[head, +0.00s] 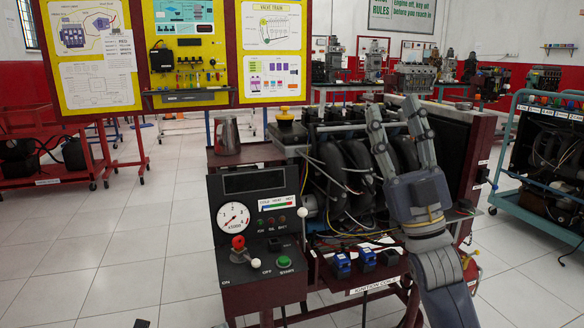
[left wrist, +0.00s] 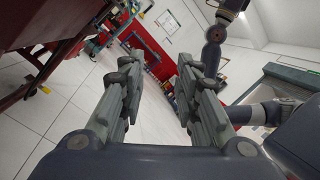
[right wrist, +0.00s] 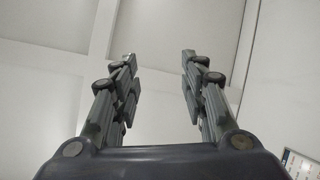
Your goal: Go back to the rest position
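My right gripper (head: 398,130) is raised in front of the right part of the engine trainer (head: 262,240), fingers pointing up. Its fingers are apart with nothing between them, and it also shows open in the right wrist view (right wrist: 160,62) against a pale ceiling or wall. My left gripper is outside the head view. In the left wrist view (left wrist: 155,75) its fingers are apart and empty, with floor and a red wall behind. The trainer's engine (head: 345,165) is partly hidden by my right gripper and forearm.
A metal jug (head: 227,135) stands on the trainer's red frame at left. Yellow display boards (head: 95,50) stand behind. A teal cart (head: 545,205) is at right, close to my right arm's side. A red cart (head: 45,165) is at far left. Tiled floor (head: 130,235) is clear at left.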

